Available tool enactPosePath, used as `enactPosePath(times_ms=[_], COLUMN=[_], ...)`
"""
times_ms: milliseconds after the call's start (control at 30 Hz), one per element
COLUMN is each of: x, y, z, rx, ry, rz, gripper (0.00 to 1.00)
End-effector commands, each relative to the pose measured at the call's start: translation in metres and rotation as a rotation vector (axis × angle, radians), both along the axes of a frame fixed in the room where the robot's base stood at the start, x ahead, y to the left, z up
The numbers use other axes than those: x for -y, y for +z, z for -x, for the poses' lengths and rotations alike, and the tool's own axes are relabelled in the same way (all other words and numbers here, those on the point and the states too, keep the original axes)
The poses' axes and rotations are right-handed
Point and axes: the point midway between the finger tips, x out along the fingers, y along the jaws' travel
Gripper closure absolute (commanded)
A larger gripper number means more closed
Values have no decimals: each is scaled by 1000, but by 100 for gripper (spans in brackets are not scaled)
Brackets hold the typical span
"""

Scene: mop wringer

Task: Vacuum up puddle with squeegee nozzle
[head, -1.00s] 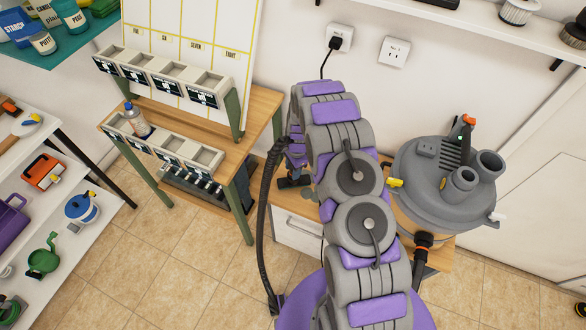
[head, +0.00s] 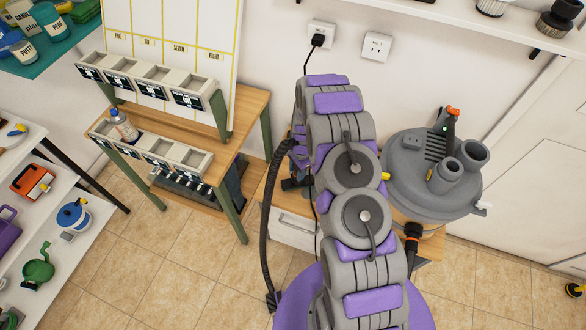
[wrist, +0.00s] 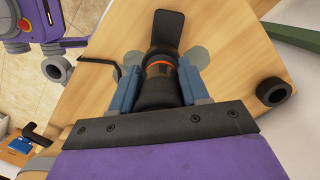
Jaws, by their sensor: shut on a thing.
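In the wrist view, my gripper (wrist: 160,88) has blue fingers shut on a black tubular fitting with an orange band (wrist: 158,68). A flat black piece (wrist: 167,32) extends beyond the fitting; I cannot tell whether it is the squeegee nozzle. In the head view, a grey round vacuum head (head: 405,185) with two upright ports stands right of my arm. A black connector with an orange ring (head: 412,238) shows below it. My arm hides much of the area there, and my gripper cannot be made out in the head view. No puddle is visible.
A wooden bench with bins (head: 165,150) stands at left. A white shelf (head: 40,230) with tools is at far left. The tiled floor (head: 165,255) between them is largely clear. A wall shelf (head: 480,22) is above right. A black ring (wrist: 273,90) lies beside my gripper in the wrist view.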

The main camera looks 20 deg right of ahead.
Motion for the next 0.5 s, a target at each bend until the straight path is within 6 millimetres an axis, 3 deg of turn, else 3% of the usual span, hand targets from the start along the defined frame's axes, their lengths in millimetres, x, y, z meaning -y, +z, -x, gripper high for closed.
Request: enactPosePath(times_ms=[500], x=[12], y=[1], z=[10], rx=[0], ry=[-1], rz=[1], gripper=[94])
